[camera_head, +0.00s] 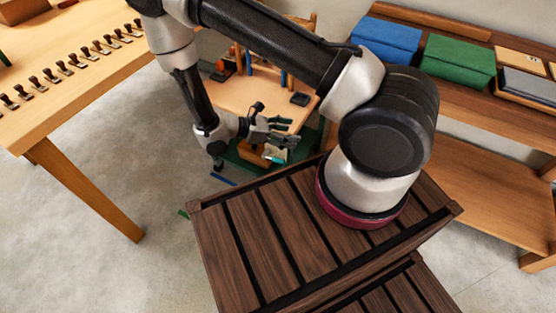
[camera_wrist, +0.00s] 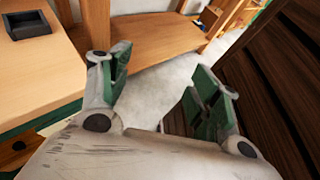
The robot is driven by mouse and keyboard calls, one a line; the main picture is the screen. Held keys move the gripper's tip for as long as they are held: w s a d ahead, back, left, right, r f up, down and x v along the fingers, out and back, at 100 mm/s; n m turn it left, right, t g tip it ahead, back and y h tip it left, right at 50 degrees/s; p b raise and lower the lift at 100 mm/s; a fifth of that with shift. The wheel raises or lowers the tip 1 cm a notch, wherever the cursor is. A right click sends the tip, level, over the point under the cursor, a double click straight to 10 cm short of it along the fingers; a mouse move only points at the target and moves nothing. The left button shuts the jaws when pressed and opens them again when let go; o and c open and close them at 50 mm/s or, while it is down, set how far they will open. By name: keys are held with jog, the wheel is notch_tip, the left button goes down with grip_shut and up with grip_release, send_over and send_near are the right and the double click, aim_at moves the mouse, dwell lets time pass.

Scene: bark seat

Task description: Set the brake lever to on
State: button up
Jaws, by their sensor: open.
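My gripper (camera_head: 288,130) is open and empty beside the small wooden bench seat (camera_head: 235,95), near its front edge. In the wrist view its two green-padded fingers (camera_wrist: 160,72) stand wide apart with bare floor showing between them. I cannot pick out the brake lever for sure in either view. A small black knob-like part (camera_head: 257,106) shows just above my gripper in the head view, but it is too small to tell what it is. My arm and gripper hide part of the bench.
A black tray (camera_head: 299,99) sits on the bench, also in the wrist view (camera_wrist: 28,24). My dark slatted deck is close at the right of the wrist view. A table with stamp-like pieces (camera_head: 72,63) stands left; a shelf with blue (camera_head: 386,38) and green boxes (camera_head: 458,60) stands right.

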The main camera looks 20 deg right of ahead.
notch_tip(320, 180, down, 17)
jog(key=n+t+h, duration=0.1)
jog(key=n+t, duration=0.5)
jog(key=n, duration=0.2)
jog(key=n+t+y, duration=0.3)
jog(key=t, duration=0.1)
send_near(277, 160)
jog(key=x, duration=0.3)
jog(key=shift+m, duration=0.3)
jog(key=x, duration=0.7)
jog(key=shift+w+d+f, duration=0.1)
jog(key=shift+w+d, duration=0.05)
jog(key=shift+d, duration=0.1)
jog(key=c, duration=1.2)
